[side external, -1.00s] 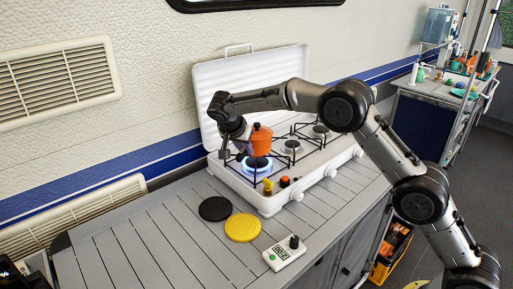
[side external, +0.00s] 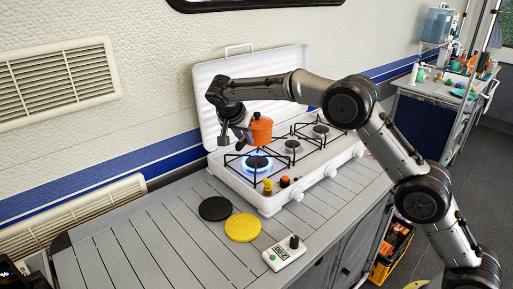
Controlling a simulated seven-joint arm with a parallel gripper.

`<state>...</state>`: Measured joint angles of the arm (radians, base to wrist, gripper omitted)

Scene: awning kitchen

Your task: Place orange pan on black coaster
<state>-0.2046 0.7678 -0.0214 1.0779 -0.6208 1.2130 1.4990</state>
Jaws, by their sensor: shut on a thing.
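The orange pan (side external: 261,130) is a small pot with a dark knob-like part on top. It is held just above the front left burner of the white stove, upright as far as I can tell. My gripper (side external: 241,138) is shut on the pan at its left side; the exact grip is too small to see. The black coaster (side external: 215,208) lies flat on the grey slatted counter, left of the stove, below and to the left of the pan. Nothing is on it.
The burner (side external: 257,162) under the pan has a blue flame lit. The white stove lid (side external: 205,105) stands open behind. A yellow coaster (side external: 242,227) lies beside the black one, and a white timer (side external: 286,254) lies in front. The counter's left part is clear.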

